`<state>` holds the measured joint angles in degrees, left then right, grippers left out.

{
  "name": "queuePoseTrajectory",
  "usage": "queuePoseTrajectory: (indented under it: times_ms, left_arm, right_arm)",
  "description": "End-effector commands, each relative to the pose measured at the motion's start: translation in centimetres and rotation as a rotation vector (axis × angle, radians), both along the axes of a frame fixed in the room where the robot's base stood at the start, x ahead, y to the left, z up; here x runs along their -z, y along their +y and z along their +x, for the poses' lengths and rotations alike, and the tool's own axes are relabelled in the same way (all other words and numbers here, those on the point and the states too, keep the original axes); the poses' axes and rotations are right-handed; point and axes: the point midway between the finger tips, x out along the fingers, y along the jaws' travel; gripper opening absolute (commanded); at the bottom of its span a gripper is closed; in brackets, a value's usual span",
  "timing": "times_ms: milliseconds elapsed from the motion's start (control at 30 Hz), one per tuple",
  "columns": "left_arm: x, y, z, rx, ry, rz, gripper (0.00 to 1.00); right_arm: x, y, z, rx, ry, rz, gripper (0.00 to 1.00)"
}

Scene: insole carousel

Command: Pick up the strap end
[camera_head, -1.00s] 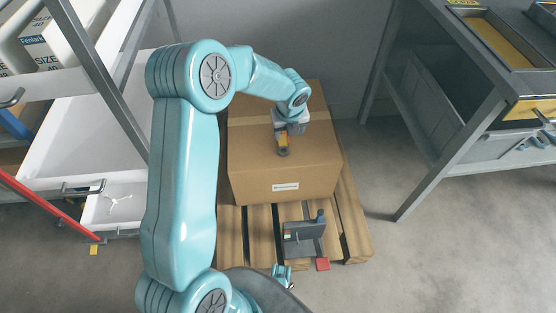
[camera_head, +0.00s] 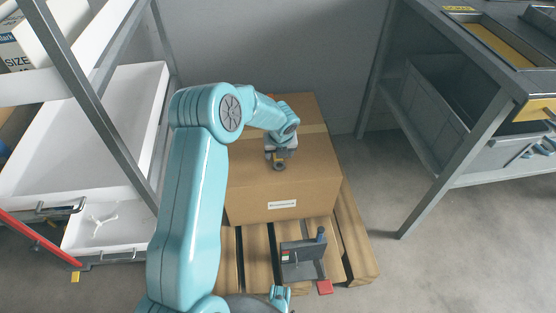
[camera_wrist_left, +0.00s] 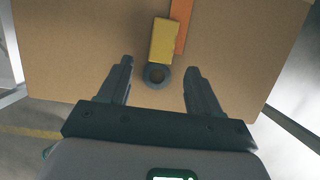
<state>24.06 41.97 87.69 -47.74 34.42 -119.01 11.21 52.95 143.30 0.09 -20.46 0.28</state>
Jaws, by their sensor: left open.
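A cardboard box (camera_head: 285,185) stands on a wooden pallet. An orange strap (camera_wrist_left: 184,28) lies on its top, seen in the left wrist view. Beside the strap is a yellow piece (camera_wrist_left: 163,40) with a dark ring (camera_wrist_left: 157,76) at its near end; I cannot tell how they join the strap. My left gripper (camera_head: 279,156) hangs over the box top. Its fingers are open and empty in the wrist view (camera_wrist_left: 158,72), with the ring between them in the picture. The height gap is unclear.
The pallet (camera_head: 358,250) carries a grey bracket-like device (camera_head: 301,262) in front of the box, near a red block (camera_head: 325,287). A shelf rack with white trays (camera_head: 105,130) is at left. A metal bench (camera_head: 460,135) is at right. Floor between pallet and bench is clear.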

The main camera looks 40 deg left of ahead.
Motion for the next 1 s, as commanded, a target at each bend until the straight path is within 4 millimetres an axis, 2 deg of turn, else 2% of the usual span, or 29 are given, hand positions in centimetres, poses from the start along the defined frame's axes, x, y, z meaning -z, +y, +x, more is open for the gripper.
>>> queuePoseTrajectory:
  times_ms: [33,100,367,467,500,567,867,1000]
  left_arm:
    - [1.5,0.3,0.2,-0.001,0.0,-0.001,0.64]
    - [2.5,0.5,0.4,0.0,0.001,-0.002,0.64]
    - [2.6,0.8,0.7,0.001,-0.001,0.0,0.64]
    - [2.7,0.8,0.7,0.001,-0.001,0.0,0.35]
    - [2.6,0.8,0.7,0.001,-0.001,0.0,0.21]
    - [2.6,0.7,0.7,0.001,-0.001,0.0,0.03]
    - [2.3,0.7,0.7,0.001,-0.001,0.0,0.03]
    - [0.2,0.8,0.7,0.0,-0.002,0.001,0.03]
  right_arm:
    - [1.2,-0.1,0.1,0.005,-0.002,-0.001,0.0]
    - [1.5,-0.2,0.2,0.009,-0.004,-0.002,0.0]
    - [1.3,-0.3,0.3,0.011,-0.004,-0.002,0.0]
    - [1.3,-0.3,0.3,0.011,-0.004,-0.002,0.0]
    - [1.3,-0.3,0.3,0.011,-0.004,-0.002,0.0]
    - [1.3,-0.3,0.3,0.011,-0.004,-0.002,0.0]
    - [1.2,-0.3,0.3,0.01,-0.004,-0.002,0.0]
    - [0.1,-0.1,0.1,0.005,-0.001,0.0,0.0]
